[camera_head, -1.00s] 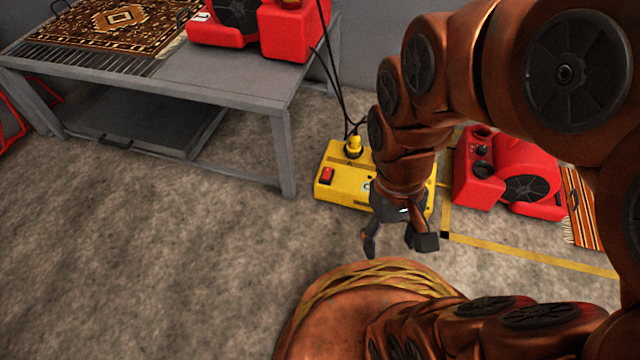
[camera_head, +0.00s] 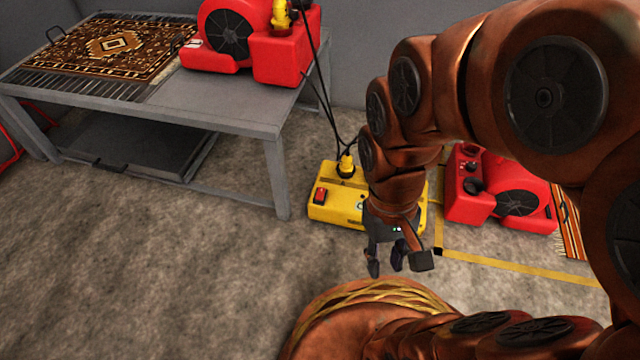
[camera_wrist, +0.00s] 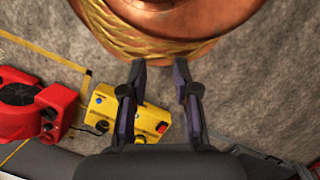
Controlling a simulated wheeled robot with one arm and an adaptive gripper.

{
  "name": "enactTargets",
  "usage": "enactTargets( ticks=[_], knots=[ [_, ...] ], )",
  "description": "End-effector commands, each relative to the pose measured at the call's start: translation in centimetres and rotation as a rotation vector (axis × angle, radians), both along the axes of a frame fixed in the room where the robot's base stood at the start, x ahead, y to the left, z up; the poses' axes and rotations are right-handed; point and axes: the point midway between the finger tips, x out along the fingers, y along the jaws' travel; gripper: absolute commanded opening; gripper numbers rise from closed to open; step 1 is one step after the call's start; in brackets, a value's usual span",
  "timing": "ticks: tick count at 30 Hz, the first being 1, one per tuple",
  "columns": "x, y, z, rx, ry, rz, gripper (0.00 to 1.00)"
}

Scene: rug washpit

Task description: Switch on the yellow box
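The yellow box (camera_head: 336,203) stands on the floor right of the table's front leg, and my arm partly covers its right side. It has a red switch (camera_head: 320,196) at its left end and a yellow plug with a black cable on top. My gripper (camera_head: 385,268) hangs in front of the box, pointing down, with nothing between its fingers. In the wrist view my gripper (camera_wrist: 160,75) has its two fingers apart, and the yellow box (camera_wrist: 112,128) lies behind them with its red switch (camera_wrist: 162,127) near the fingers. I cannot tell the switch's position.
A grey table (camera_head: 235,118) at the left bears a patterned rug (camera_head: 110,45) and a red blower (camera_head: 228,35). Another red blower (camera_head: 495,190) stands right of the box. Yellow tape (camera_head: 510,264) marks the floor. Floor at front left is clear.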

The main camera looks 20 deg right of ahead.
Motion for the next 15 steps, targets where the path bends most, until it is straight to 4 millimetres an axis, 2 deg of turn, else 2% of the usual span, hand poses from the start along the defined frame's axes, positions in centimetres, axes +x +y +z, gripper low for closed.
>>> enactTargets(
  ticks=[1, 7, 12, 15],
  knots=[
    [-0.1, 0.0, 2.0, 0.002, 0.002, 0.000, 0.22],
    [-0.6, 0.1, 6.9, 0.013, 0.016, 0.003, 0.01],
    [-1.5, 0.1, 10.3, 0.015, 0.038, 0.008, 0.00],
    [-2.1, 0.1, 11.2, 0.007, 0.056, 0.010, 0.00]
  ],
)
